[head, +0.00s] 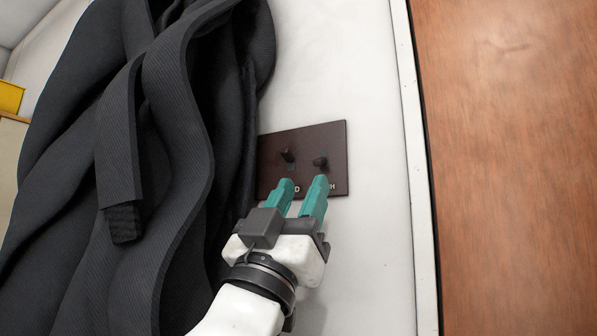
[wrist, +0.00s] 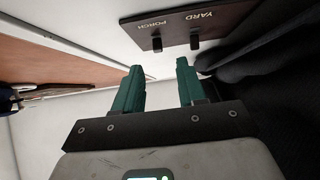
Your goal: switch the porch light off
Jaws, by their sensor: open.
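A dark brown switch plate (head: 335,140) is on the white wall in the head view, with two small dark toggles. The right one is the porch switch (head: 320,162), above a label ending in H; the left is the yard switch (head: 287,155). The wrist view shows the plate upside down, with the porch switch (wrist: 157,43) left and the yard switch (wrist: 194,41) right. I cannot tell which setting either is in. My gripper (head: 303,182) has teal fingers, open and empty, just below the toggles. They partly cover the labels. In the wrist view my gripper (wrist: 158,68) points towards the plate.
A dark ribbed cloth (head: 170,150) hangs just left of the plate, close to my gripper. A white frame (head: 408,150) and a brown wooden door (head: 510,150) stand to the right. Bare white wall (head: 370,240) lies between plate and frame.

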